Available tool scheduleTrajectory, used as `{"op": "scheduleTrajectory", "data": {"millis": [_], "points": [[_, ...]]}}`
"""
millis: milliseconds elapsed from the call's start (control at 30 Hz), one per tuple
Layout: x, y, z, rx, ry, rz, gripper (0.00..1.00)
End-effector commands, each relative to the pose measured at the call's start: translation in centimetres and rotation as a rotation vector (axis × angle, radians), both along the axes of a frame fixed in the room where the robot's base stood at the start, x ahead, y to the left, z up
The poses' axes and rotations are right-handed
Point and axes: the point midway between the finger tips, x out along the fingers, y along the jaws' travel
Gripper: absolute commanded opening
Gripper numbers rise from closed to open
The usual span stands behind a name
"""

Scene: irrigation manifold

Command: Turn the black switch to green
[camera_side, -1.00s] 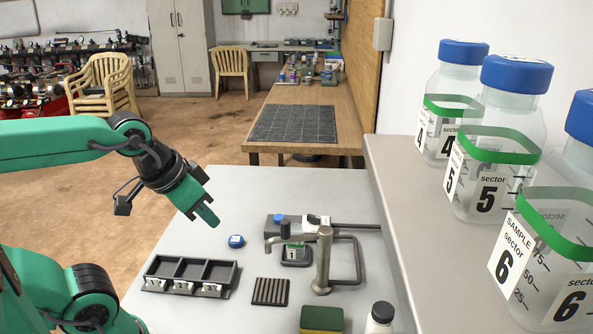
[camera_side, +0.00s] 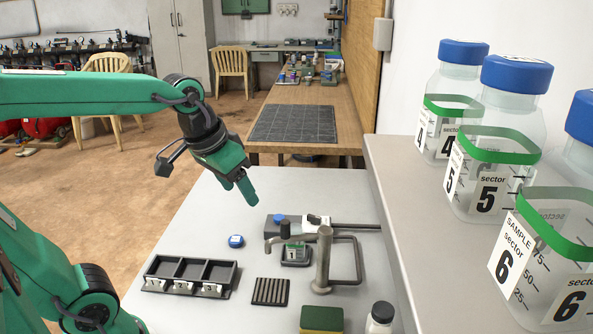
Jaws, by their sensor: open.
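My gripper (camera_side: 243,191) is open and empty, above the table, up and left of the valve body. It points down and right and touches nothing.
A blue cap (camera_side: 236,241), black tray (camera_side: 190,276), sponge (camera_side: 322,319) and white bottle (camera_side: 380,318) are nearby. A shelf with large bottles borders the right.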

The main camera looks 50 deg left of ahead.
Motion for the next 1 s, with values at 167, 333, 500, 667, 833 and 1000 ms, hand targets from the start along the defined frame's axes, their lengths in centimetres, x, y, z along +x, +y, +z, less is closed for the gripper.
{"op": "scheduleTrajectory", "data": {"millis": [167,333,500,667,833,1000], "points": [[3.5,0.6,0.3,-0.008,0.047,0.031,0.6],[6.8,1.1,0.2,-0.016,0.089,0.06,0.6],[10.2,1.8,-0.5,-0.023,0.13,0.088,0.6],[13.3,2.5,-1.6,-0.031,0.17,0.117,0.6],[16.5,3.3,-3.2,-0.037,0.212,0.146,0.6],[19.5,4.2,-5.3,-0.044,0.253,0.175,0.6]]}}
